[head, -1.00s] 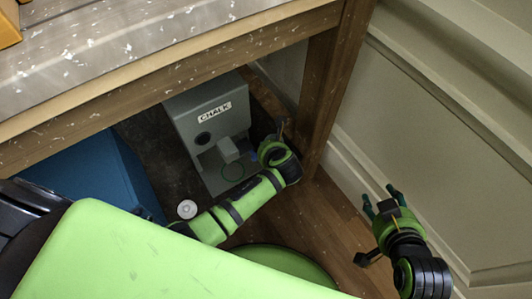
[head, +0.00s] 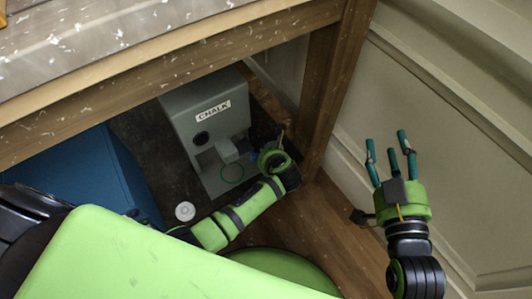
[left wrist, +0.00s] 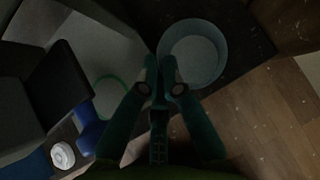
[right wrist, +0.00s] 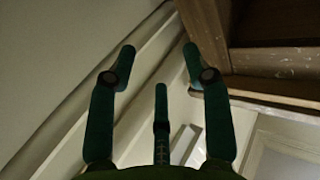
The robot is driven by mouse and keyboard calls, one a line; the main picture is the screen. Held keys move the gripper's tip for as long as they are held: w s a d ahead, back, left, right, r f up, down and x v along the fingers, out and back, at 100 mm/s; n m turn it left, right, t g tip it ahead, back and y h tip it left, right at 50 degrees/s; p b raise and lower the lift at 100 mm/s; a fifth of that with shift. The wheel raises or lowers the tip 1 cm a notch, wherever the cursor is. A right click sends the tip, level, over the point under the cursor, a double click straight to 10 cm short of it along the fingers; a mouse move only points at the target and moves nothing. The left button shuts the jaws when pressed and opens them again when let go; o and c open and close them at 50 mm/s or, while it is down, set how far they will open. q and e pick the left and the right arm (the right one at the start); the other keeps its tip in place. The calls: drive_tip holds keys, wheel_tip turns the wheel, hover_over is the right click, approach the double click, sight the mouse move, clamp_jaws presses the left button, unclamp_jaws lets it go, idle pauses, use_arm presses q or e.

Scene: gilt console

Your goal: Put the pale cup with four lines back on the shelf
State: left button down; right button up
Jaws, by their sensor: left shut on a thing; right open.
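A pale round cup (left wrist: 194,55) shows from above in the left wrist view, its mouth open toward the camera. My left gripper (left wrist: 160,72) is shut on its near rim; the fingertips are close together there. The lines on the cup do not show. In the head view my left gripper (head: 279,150) is at the right end of the low dark shelf (head: 140,128), beside the grey box; the cup cannot be made out there. My right gripper (head: 388,140) is open and empty, fingers spread, in front of the pale wall; it also shows empty in the right wrist view (right wrist: 158,60).
A grey box labelled CHALK (head: 205,105) stands on the low shelf, with a green ring (head: 232,173) at its base. A blue box (head: 85,175) and a white disc (head: 185,212) are to the left. The wooden leg (head: 330,90) stands close right of my left gripper.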

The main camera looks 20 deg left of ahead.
use_arm(q)
drive_tip(key=c, duration=1.4)
unclamp_jaws()
drive_tip(key=shift+f, duration=0.15)
drive_tip(key=shift+r, duration=0.2)
drive_tip(key=shift+p+v, duration=2.85)
drive_tip(key=shift+v, duration=3.15)
drive_tip(key=s+a+n+g+h, duration=0.2)
drive_tip(key=s+a+n, duration=0.2)
drive_tip(key=n, duration=0.9)
drive_tip(key=s+a+n+g+h, duration=0.2)
drive_tip(key=s+a+n+h, duration=0.1)
drive_tip(key=s+n, duration=0.8)
drive_tip(key=shift+s+a+n, duration=0.2)
drive_tip(key=shift+a+n, duration=0.7)
drive_tip(key=shift+n, duration=0.2)
use_arm(e)
drive_tip(key=s+d+f+m+g+h, duration=0.1)
drive_tip(key=s+d+f+g, duration=0.3)
drive_tip(key=f, duration=0.6)
drive_tip(key=s+d+f+g+h, duration=0.3)
drive_tip(key=s+d+f+g, duration=0.1)
drive_tip(key=s+f+g, duration=0.5)
drive_tip(key=shift+s+f+m+g+h, duration=0.3)
drive_tip(key=shift+f+m+g, duration=0.1)
drive_tip(key=shift+f, duration=0.6)
